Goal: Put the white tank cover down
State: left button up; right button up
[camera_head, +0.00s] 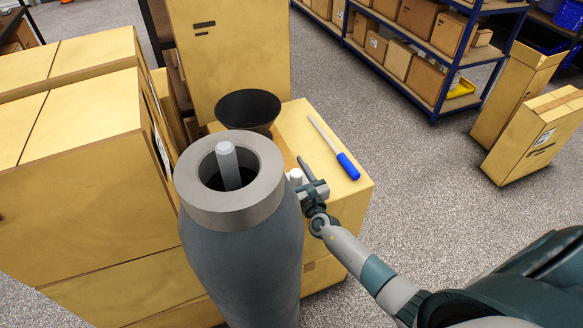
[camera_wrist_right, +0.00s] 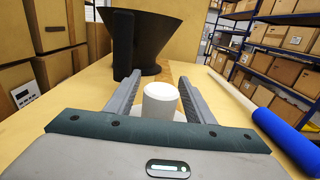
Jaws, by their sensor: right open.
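The white tank cover (camera_wrist_right: 161,100) stands upright on the yellow box top, between the spread fingers of my right gripper (camera_wrist_right: 158,84). It shows as a round white knob with part of a wider white base; the rest is hidden by the gripper. In the head view a small part of the cover (camera_head: 295,176) shows beside my right gripper (camera_head: 306,180). This gripper is open, low over the box top, just right of the grey tank (camera_head: 240,260). The tank's round mouth is open, with a light grey rod (camera_head: 229,165) standing in it. My left gripper is not in view.
A black funnel-shaped bowl (camera_head: 248,108) stands behind the tank on the yellow box top (camera_head: 300,130). A blue-handled tool (camera_head: 347,165) lies to the right of the gripper. Large boxes (camera_head: 80,180) fill the left. Shelves (camera_head: 420,60) stand at the back right.

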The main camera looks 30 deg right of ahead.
jog(key=shift+r, duration=0.15)
jog(key=shift+s, duration=0.35)
jog(key=s, duration=0.7)
jog(key=s+b, duration=0.1)
jog(key=s, duration=0.3)
jog(key=shift+s+a, duration=0.1)
jog(key=shift+a, duration=0.25)
